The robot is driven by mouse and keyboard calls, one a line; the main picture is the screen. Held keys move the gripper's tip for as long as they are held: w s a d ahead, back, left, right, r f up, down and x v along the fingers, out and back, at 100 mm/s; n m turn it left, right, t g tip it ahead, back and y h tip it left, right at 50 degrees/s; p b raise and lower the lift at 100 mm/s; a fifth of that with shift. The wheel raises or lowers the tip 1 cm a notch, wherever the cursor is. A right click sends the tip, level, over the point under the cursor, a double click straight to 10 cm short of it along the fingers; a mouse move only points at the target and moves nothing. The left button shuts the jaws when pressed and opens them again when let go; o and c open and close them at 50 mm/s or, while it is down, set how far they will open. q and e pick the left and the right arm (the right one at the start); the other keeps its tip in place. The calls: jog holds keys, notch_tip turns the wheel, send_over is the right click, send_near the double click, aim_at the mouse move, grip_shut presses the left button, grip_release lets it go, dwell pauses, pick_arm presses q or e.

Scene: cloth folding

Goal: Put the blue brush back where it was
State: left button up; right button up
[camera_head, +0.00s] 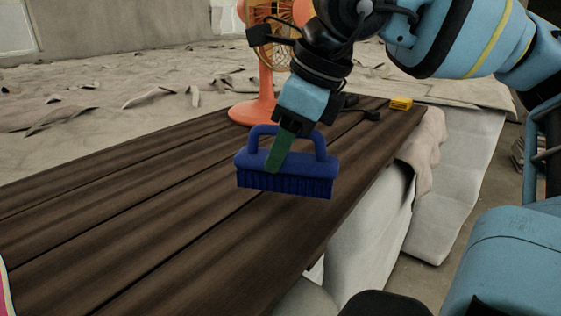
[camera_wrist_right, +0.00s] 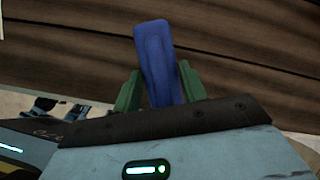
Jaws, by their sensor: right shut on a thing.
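The blue brush (camera_head: 312,170) has an arched handle and dark blue bristles pointing down. In the head view it shows over the right part of the dark wooden table (camera_head: 120,215). My right gripper (camera_head: 280,155) is shut on the brush's handle, with one green finger in front of it. In the right wrist view the blue brush (camera_wrist_right: 155,60) stands between the two green fingers of my right gripper (camera_wrist_right: 160,88). I cannot tell whether the bristles touch the table. My left gripper is not in view.
An orange fan (camera_head: 266,85) stands behind the brush at the table's far side. A yellow block (camera_head: 401,103) and a small dark object (camera_head: 372,115) lie near the far right corner. White padded blocks (camera_head: 370,225) stand beside the table's right edge.

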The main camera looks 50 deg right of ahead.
jog(key=shift+w+d, duration=0.1)
jog(key=shift+w, duration=0.25)
jog(key=shift+f, duration=1.8)
jog(key=shift+f, duration=0.2)
jog(key=o, duration=0.9)
jog(key=shift+r, duration=0.1)
jog(key=p+v, duration=0.1)
jog(key=v, duration=1.1)
